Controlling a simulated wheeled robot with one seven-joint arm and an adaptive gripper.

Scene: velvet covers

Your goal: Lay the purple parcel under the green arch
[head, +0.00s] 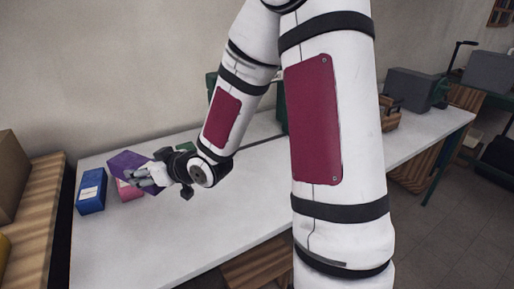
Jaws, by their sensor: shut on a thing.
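The purple parcel (124,161) is at the left end of the white table (235,215). My gripper (138,176) is shut on it, and the parcel looks tilted. The fingers cover part of the parcel. I cannot tell whether it is clear of the things below it. Dark green parts show on both sides of my arm, at the back of the table; they may be the green arch (281,117), but my arm hides most of it, including any opening.
A blue box (91,191) stands left of the parcel, and a pink box (127,190) is just below it. A small green thing (187,147) lies behind my wrist. The table front is clear. Grey boxes (413,88) stand far right.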

